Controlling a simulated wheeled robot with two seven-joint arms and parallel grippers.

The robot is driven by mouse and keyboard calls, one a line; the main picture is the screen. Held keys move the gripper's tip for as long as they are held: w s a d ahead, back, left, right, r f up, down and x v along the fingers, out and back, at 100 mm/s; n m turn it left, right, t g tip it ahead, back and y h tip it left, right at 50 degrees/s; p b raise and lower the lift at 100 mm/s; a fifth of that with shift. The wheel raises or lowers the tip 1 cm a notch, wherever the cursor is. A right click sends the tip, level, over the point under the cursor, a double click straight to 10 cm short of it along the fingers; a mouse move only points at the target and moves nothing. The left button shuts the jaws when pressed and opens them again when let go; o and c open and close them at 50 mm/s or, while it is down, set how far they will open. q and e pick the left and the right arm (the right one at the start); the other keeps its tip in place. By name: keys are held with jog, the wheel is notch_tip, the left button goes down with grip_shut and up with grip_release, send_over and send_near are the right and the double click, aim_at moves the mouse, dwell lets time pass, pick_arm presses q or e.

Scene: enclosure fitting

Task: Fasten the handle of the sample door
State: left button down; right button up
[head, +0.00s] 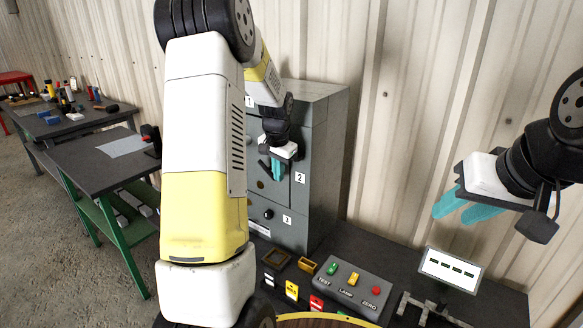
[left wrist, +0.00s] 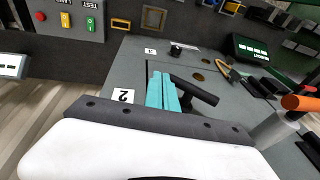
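A grey cabinet (head: 318,150) has doors with labels 1, 2 and 3. A black lever handle (left wrist: 198,92) sits on the door near label 2 (left wrist: 123,95) and points right in the left wrist view. My left gripper (head: 277,172) is at this door, its teal fingers (left wrist: 162,90) close together with no clear gap. They lie right beside the handle's pivot end; I cannot tell whether they touch it. In the head view, my arm and gripper hide much of the door and handle. My right gripper (head: 447,211) is open and empty, in the air right of the cabinet.
A bench in front of the cabinet holds a box with TEST, LAMP and ZERO buttons (head: 347,287), small trays and a white display (head: 450,269). A side table (head: 105,165) with green legs stands left. The corrugated wall is close behind the cabinet.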

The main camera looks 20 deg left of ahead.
pick_arm(q)
jog(key=shift+s+x, duration=0.15)
jog(key=shift+x, duration=0.5)
jog(key=shift+s+x, duration=0.15)
jog(key=shift+x, duration=0.5)
jog(key=shift+f, duration=0.1)
dwell(0.6)
jog(key=v, duration=0.7)
jog(key=shift+r, duration=0.4)
jog(key=shift+s+d, duration=0.1)
jog(key=shift+d, duration=0.05)
